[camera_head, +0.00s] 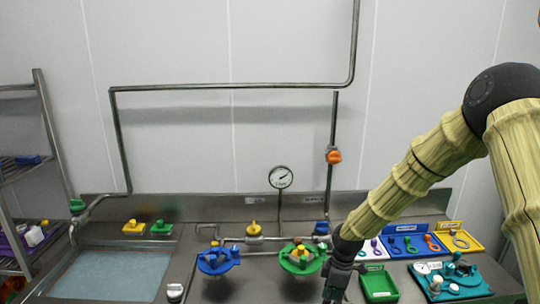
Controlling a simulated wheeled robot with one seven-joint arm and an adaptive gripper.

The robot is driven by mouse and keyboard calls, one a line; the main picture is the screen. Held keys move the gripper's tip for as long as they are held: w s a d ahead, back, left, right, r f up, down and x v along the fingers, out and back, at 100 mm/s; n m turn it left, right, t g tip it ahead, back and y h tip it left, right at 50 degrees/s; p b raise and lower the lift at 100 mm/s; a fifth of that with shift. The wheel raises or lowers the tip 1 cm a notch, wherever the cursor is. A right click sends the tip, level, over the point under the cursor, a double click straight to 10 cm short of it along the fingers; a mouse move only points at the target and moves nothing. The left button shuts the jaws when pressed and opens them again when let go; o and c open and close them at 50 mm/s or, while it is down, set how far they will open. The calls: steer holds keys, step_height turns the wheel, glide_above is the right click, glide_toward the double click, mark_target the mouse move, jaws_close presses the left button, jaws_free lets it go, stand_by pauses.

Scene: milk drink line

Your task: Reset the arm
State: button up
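My arm comes in from the right, and my gripper (335,292) points down near the bottom edge of the head view. Its fingertips are cut off or too dark to make out, so I cannot tell whether it is open or holds anything. It is just right of a green round fixture (301,259) and left of a green tray (380,285). A blue round fixture (217,260) stands further left on the steel counter.
A pressure gauge (281,177) and steel pipes rise behind the counter. An orange valve (334,155) sits on the vertical pipe. A teal tray (487,291) with fittings lies at right, coloured trays behind it. A sunken basin (108,275) and a shelf rack (50,125) are left.

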steer(key=s+a+f+m+b, duration=0.2)
steer(key=s+f+m, duration=0.4)
steer(key=s+f, duration=1.15)
steer(key=s+d+f+m+b, duration=0.1)
steer(key=s+d+f+m, duration=0.2)
steer(key=s, duration=0.8)
steer(key=s+d+f+m+h+b, duration=0.1)
steer(key=s+f+m, duration=0.5)
steer(key=s, duration=0.6)
steer(key=shift+d+f+m+b, duration=0.3)
steer(key=shift+d+f+b, duration=0.4)
steer(key=shift+d, duration=0.45)
